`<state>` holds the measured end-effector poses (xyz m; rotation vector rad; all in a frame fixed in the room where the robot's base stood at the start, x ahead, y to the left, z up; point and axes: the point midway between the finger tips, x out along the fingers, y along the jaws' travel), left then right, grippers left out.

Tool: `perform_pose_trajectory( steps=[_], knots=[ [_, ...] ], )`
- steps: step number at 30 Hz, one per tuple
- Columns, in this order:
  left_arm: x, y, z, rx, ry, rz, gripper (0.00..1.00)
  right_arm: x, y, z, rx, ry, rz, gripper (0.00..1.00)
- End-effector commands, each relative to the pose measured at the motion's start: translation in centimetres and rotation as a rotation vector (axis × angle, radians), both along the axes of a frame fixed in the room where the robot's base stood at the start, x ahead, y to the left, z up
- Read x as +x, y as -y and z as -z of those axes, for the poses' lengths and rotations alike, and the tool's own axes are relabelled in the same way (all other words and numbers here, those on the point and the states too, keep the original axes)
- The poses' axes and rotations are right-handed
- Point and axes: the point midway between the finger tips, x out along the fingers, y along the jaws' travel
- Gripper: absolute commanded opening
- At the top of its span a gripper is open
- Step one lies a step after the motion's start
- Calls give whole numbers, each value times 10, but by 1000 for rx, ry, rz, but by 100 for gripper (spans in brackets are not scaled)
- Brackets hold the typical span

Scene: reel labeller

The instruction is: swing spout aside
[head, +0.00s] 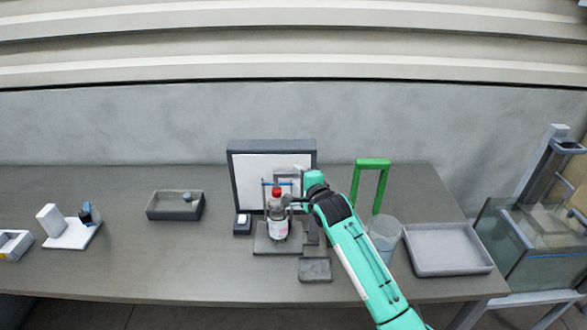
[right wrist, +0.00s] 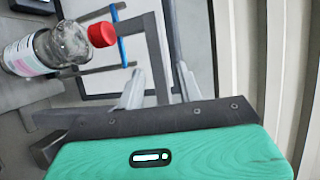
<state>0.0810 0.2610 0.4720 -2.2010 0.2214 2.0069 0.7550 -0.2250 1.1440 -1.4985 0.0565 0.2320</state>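A clear bottle (head: 278,228) with a red cap (head: 276,191) and a pale label stands upright on the dark base plate in front of a framed white panel. It also shows at the left of the right wrist view (right wrist: 40,52). A grey bracket (right wrist: 140,30) with a blue rod (right wrist: 118,35) is beside the red cap; the rod also shows in the head view (head: 268,183). I cannot tell which part is the spout. My right gripper (right wrist: 160,88) is open, its fingers apart near the grey bracket, with no grip visible. My left gripper is out of view.
A green frame (head: 373,163), a clear beaker (head: 384,238) and a grey tray (head: 448,250) stand right of the bottle. A small dark tray (head: 315,270) is in front. A dark box (head: 175,206) is to the left, with clear table around it.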

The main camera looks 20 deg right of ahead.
Motion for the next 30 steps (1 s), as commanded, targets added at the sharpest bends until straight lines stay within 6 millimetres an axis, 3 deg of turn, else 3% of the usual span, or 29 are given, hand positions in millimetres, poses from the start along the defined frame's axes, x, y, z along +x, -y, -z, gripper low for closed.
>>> perform_pose_trajectory(
  steps=[9,23,28,30],
  knots=[
    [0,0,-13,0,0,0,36,36,-4,5,-1,-1,1,36],
    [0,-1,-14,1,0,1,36,43,-5,8,-1,0,0,36],
    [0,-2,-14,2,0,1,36,43,-5,8,-1,-1,0,3],
    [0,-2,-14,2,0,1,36,43,-5,8,-1,-1,0,0]
  ],
)
